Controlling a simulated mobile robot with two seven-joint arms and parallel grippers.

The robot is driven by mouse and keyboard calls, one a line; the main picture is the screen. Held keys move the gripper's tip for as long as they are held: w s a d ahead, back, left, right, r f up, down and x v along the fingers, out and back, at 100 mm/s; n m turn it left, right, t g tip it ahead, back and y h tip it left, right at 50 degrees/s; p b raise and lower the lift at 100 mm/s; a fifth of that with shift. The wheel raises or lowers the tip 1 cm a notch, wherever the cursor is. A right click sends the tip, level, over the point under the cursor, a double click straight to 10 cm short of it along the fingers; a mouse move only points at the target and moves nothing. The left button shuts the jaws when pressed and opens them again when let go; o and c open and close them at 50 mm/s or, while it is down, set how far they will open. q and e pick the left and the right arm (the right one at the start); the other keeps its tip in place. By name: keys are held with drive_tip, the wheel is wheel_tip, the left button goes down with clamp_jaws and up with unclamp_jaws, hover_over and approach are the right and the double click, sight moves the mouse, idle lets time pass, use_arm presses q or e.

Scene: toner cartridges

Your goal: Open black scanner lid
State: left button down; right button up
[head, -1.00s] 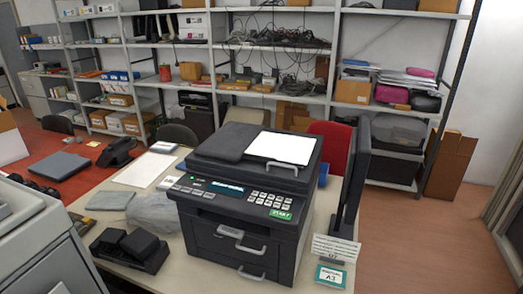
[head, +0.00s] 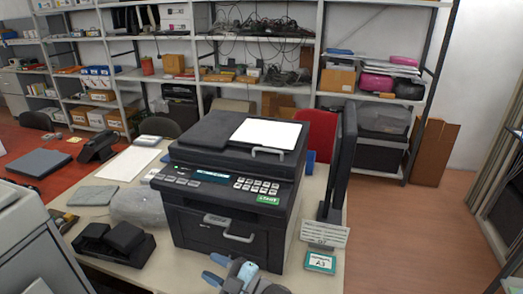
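The black scanner lid (head: 216,137) lies closed on top of the black printer (head: 215,232), which stands on the desk. A white sheet (head: 267,132) lies on the lid, and a light grey handle (head: 268,152) sits at its front right edge. My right gripper (head: 228,268) shows at the bottom edge, low in front of the printer's front face and below the lid. Its blue-tipped fingers look spread apart with nothing between them. It is clear of the lid handle. My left gripper is not in view.
A monitor (head: 341,165) stands close to the printer's right. A black double-cradle device (head: 114,241) and a grey bag (head: 138,206) lie to its left. A small sign (head: 320,262) stands at the desk's right front. Shelves line the back wall; floor at right is free.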

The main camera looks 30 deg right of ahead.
drive_tip(key=w+a+r+n+g+y+b, duration=0.15)
drive_tip(key=w+r+n+g+y, duration=0.25)
drive_tip(key=r+n+y, duration=0.45)
wheel_tip(320, 180, up, 20)
drive_tip(key=n+g+h+b, duration=0.75)
drive_tip(key=n+h, duration=1.05)
drive_tip(key=n, duration=0.3)
hover_over(262, 149)
drive_tip(key=s+d, duration=0.2)
drive_tip(key=s, duration=0.4)
drive_tip(key=shift+m+g, duration=0.25)
drive_tip(key=shift+g, duration=0.1)
drive_tip(key=x, duration=0.4)
drive_tip(key=p+x, duration=0.1)
drive_tip(key=x, duration=0.8)
drive_tip(key=shift+w+a+f, duration=0.1)
drive_tip(key=shift+w+a, duration=0.2)
drive_tip(key=shift+a, duration=0.05)
clamp_jaws()
